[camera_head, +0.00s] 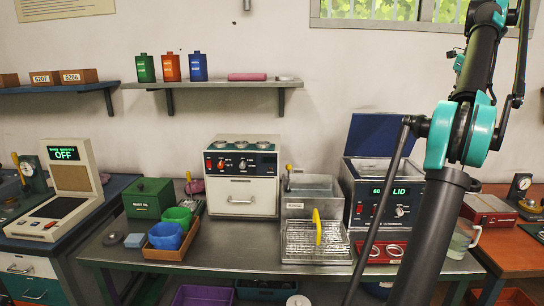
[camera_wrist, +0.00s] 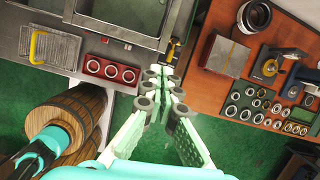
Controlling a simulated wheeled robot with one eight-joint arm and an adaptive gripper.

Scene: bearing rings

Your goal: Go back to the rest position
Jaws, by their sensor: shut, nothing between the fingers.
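My gripper (camera_wrist: 160,92) shows in the wrist view with its pale green fingers brought together and nothing between them. It is over the gap between the grey workbench and the orange table, with green floor below. In the head view my arm rises at the right in front of the bench; the gripper is out of that frame. A red ring holder (camera_head: 385,251) stands on the bench in front of the cleaner with the LID display (camera_head: 398,192); the holder also shows in the wrist view (camera_wrist: 98,66), left of my fingers, apart from them.
A wire basket with a yellow handle (camera_head: 299,243) sits by the rinse tank (camera_head: 310,207). The cleaner's blue lid (camera_head: 376,133) is raised. The orange table (camera_wrist: 205,84) holds a red box (camera_wrist: 225,54) and several rings. Wooden barrels (camera_wrist: 88,103) stand on the floor.

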